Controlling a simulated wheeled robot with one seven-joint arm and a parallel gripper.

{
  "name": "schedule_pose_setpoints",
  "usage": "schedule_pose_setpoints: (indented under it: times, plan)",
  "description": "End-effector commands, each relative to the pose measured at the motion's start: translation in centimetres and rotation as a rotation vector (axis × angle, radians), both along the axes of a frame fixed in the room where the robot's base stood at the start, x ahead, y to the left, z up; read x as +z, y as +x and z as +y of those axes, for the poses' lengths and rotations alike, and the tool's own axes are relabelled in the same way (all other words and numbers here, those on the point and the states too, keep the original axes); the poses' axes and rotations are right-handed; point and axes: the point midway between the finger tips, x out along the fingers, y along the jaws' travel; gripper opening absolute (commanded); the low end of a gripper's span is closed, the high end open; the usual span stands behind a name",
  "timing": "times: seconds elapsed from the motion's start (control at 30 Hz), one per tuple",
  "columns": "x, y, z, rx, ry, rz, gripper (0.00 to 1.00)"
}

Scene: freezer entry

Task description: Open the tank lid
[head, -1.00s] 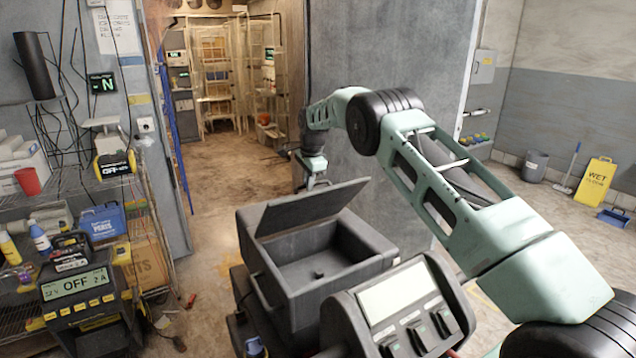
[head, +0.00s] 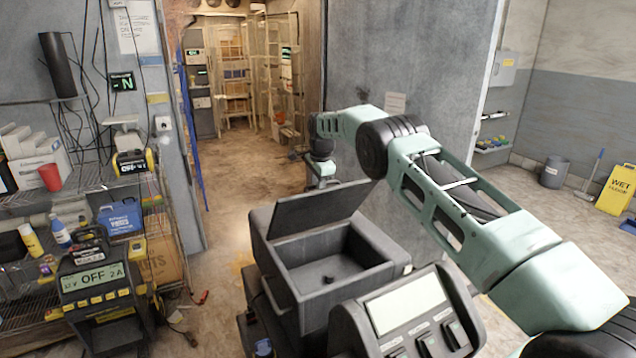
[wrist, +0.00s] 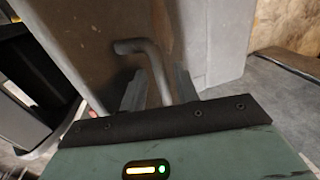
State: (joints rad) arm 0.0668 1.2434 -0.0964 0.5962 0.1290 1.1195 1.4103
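The tank (head: 290,290) is a dark grey box in the lower middle of the head view. Its lid (head: 320,212) stands tilted up along the back left, so the inside shows, with a small dark knob on its floor. My gripper (head: 322,184) is just behind the lid's upper edge, its fingertips partly hidden by the lid. In the wrist view my two fingers (wrist: 158,90) are apart, with a bent grey handle (wrist: 150,58) between them and visible gaps on both sides. The handle rises near a brownish panel, probably the lid's outer face.
A device with a blank screen (head: 405,305) stands close in front of the tank. A grey wall panel (head: 430,60) stands behind my arm. The floor toward the back doorway is clear.

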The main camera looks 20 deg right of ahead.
Motion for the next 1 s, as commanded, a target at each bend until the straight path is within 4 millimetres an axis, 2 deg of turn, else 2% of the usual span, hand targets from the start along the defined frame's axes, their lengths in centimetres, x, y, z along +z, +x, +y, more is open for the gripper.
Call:
schedule_pose_setpoints:
  times: [0.33,0.47,0.57,1.0]
  plan:
    - [0.7,0.1,-0.1,-0.002,-0.003,-0.008,0.34]
    - [2.0,-0.1,-0.2,-0.002,-0.003,-0.010,0.34]
    - [3.7,-0.5,-0.2,-0.002,-0.003,-0.012,0.34]
    - [14.0,-2.5,-0.2,-0.002,-0.002,-0.011,0.34]
